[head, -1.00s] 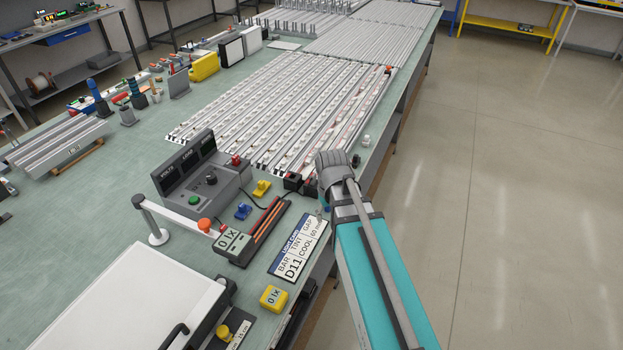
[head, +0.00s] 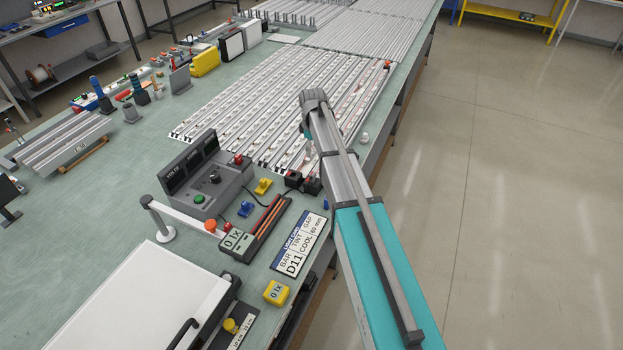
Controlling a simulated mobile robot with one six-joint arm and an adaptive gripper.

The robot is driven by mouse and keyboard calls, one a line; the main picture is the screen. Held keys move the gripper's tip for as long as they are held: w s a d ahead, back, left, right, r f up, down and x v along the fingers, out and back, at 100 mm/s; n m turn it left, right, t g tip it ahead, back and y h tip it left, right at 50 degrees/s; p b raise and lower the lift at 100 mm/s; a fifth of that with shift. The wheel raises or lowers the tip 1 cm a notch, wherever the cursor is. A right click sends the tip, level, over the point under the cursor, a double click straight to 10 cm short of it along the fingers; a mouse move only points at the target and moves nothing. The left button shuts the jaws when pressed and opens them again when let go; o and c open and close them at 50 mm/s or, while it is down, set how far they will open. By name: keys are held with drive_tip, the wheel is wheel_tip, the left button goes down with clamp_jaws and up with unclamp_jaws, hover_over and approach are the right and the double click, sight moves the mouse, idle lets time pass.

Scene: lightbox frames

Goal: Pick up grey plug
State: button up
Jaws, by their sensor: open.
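My arm reaches up from the lower right over the bench, and its wrist end hangs above the near part of the metal bars. My gripper (head: 308,129) points down under the wrist and is mostly hidden by it. It is open, and nothing shows in it. I cannot make out a plug that is clearly grey. A small pale plug-like piece (head: 364,138) stands on the bench's right edge strip, right of my arm and apart from my gripper. Part of the bench beside it is hidden by my arm.
Long metal bars (head: 285,100) cover the bench middle. A grey meter box (head: 203,178), a yellow plug (head: 263,186), a blue plug (head: 245,209) and black sockets (head: 293,180) stand nearer. A label card (head: 300,243) lies in front. The floor at right is clear.

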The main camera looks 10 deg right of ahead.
sight(313, 173)
drive_tip(key=shift+f, duration=0.15)
wheel_tip(313, 173, down, 8)
drive_tip(key=b, duration=0.8)
drive_tip(key=shift+f+b, duration=0.15)
drive_tip(key=shift+b, duration=0.2)
drive_tip(key=shift+f, duration=0.15)
drive_tip(key=shift+f+b, duration=2.45)
drive_tip(key=shift+b, duration=0.15)
clamp_jaws()
